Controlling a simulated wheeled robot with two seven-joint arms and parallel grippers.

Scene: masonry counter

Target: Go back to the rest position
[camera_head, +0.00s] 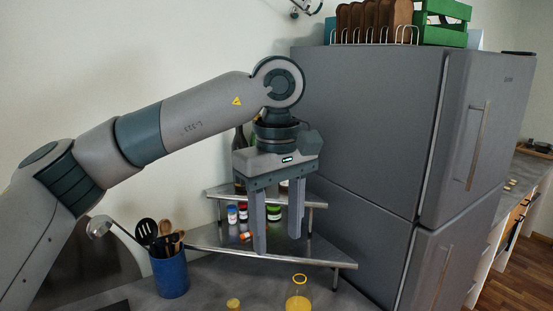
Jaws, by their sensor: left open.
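My left arm comes in from the left and reaches across the upper middle of the head view. My left gripper (278,218) points down in front of the corner shelf. Its two fingers are apart and nothing is between them that it holds. My right gripper is not in view.
A steel corner shelf (205,238) holds small jars (273,213) behind the gripper. A blue utensil pot (170,275) stands left on the counter. A glass bottle with yellow content (298,295) stands at the bottom middle. A grey fridge (365,130) fills the right.

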